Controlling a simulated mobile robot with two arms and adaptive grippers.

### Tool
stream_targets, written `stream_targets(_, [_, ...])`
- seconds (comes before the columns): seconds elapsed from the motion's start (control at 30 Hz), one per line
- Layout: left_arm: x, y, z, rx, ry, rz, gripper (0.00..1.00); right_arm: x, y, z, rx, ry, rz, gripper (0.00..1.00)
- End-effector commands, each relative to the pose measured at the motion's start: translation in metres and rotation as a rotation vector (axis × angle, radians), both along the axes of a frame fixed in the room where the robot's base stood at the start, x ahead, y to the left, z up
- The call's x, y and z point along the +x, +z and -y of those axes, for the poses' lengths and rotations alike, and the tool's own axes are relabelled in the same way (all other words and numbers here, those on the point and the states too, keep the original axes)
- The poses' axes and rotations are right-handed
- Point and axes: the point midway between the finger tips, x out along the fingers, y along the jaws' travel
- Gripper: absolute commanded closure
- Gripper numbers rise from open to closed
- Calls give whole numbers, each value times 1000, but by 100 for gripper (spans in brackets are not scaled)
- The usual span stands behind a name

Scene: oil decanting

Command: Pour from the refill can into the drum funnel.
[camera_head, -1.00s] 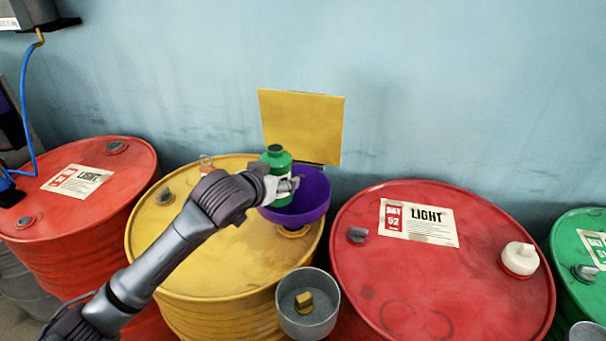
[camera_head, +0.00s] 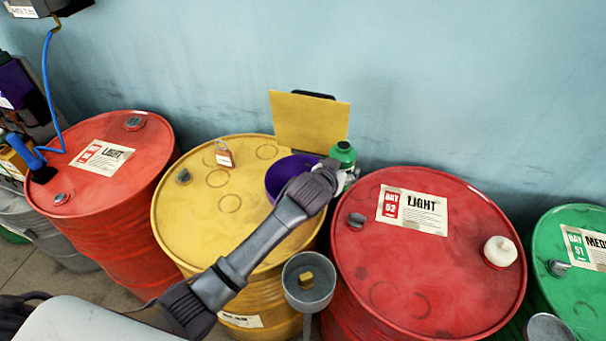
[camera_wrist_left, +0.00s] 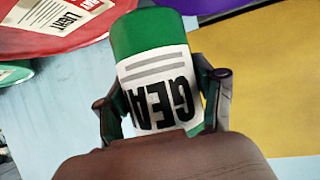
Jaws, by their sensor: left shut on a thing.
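The green refill can (camera_head: 343,153) is in my left gripper (camera_head: 346,176), beyond the right side of the purple funnel (camera_head: 284,178). It looks about upright in the head view. The funnel sits on the yellow drum (camera_head: 200,205), and my arm hides part of its right side. In the left wrist view the can (camera_wrist_left: 152,40) stands between both fingers of the gripper (camera_wrist_left: 165,105), with a white label reading "GEA" and more hidden. I cannot see liquid coming out. My right gripper is not in view.
A yellow panel (camera_head: 308,120) stands behind the funnel. A red drum (camera_head: 440,265) is close on the right, another red drum (camera_head: 110,190) on the left. A grey cup-like vessel (camera_head: 308,283) is in front, and a padlock-like tag (camera_head: 224,157) lies on the yellow drum.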

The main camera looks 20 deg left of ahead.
Motion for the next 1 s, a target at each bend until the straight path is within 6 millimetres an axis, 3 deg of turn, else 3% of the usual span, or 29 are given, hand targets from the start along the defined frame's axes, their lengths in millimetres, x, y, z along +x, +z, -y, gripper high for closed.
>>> stream_targets(0.47, [0, 4, -3, -92, 0, 0, 80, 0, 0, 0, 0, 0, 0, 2])
stream_targets(1.0, [0, 17, -11, -431, -1, -11, 80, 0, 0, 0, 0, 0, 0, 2])
